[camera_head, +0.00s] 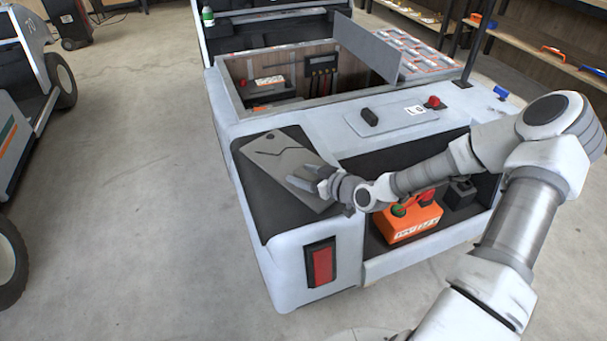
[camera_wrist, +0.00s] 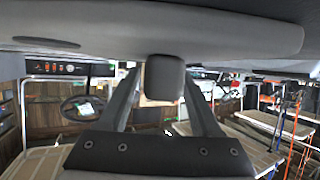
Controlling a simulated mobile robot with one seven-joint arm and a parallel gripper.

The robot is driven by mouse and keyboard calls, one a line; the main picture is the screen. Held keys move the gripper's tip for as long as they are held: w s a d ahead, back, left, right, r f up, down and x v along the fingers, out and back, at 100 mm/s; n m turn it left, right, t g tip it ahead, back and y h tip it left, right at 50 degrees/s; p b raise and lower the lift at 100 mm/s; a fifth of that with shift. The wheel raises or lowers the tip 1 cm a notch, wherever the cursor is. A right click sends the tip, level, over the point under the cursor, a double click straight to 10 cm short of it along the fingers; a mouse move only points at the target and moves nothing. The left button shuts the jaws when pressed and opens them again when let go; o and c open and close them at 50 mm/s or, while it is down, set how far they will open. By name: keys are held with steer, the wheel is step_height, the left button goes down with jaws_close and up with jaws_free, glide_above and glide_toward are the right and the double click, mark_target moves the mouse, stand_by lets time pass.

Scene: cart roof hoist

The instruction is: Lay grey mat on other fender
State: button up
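The grey mat (camera_head: 284,164), a flat panel with a dark slot, is over the black top (camera_head: 262,201) of the cart's near left fender, turned at an angle to it. I cannot tell whether it rests there or hangs just above. My gripper (camera_head: 297,177) points left across the mat's right side. In the wrist view its fingers (camera_wrist: 165,85) close on both sides of a dark block (camera_wrist: 165,77), seemingly the mat's grip. A broad grey surface, apparently the mat (camera_wrist: 220,35), spans the top of that view. My arm covers much of the cart's right side.
The cart's open bay (camera_head: 290,75) has a raised grey panel (camera_head: 367,50) beside it. A red knob (camera_head: 434,102) stands on the deck. An orange box (camera_head: 410,220) sits in the recess below. Another cart (camera_head: 30,90) stands left, with clear floor (camera_head: 140,180) between.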

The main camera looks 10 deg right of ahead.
steer(key=shift+r, duration=0.1)
steer(key=shift+s+d+r+p, duration=0.2)
steer(key=shift+s+p, duration=0.05)
steer(key=shift+p, duration=0.05)
steer(key=p+v, duration=0.3)
steer(key=v, duration=0.7)
steer(key=shift+s+r+p, duration=0.1)
steer(key=shift+s+p, duration=0.05)
steer(key=shift+p, duration=0.2)
steer(key=shift+s+d+r, duration=0.1)
steer(key=shift+s+d, duration=0.2)
steer(key=shift+s, duration=0.1)
